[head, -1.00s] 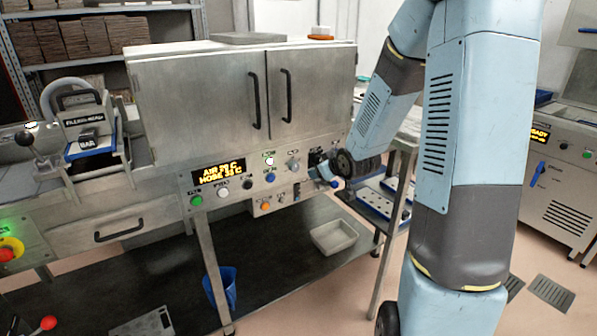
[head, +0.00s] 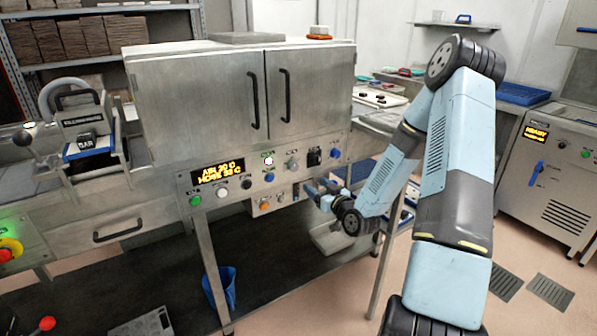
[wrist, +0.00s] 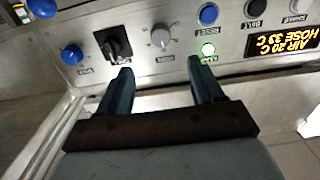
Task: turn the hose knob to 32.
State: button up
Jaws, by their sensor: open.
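The grey knob (head: 292,164) sits on the machine's front panel, right of the lit button; its label is too small to read. It shows in the wrist view as a grey dial with a pointer (wrist: 162,37). The display (head: 218,173) has an AIR line and a HOSE line; in the wrist view the display (wrist: 284,44) is upside down and seems to read AIR 20 C, HOSE 33 C. My gripper (wrist: 160,68) is open and empty, its fingers either side of the line to the grey knob, apart from it. In the head view my gripper (head: 316,188) is below and right of the knob.
A white bin (head: 325,240) stands below the panel. A blue bucket (head: 220,287) stands lower left.

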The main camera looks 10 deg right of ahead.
aim_at(295, 169)
jog(key=x, duration=1.3)
jog(key=shift+w+a, duration=0.1)
jog(key=shift+w, duration=0.05)
jog(key=c, duration=1)
jog(key=shift+m, duration=0.9)
jog(key=shift+c, duration=0.2)
jog(key=o, duration=1)
jog(key=shift+o, duration=0.2)
jog(key=v, duration=1.3)
jog(key=shift+s, duration=0.35)
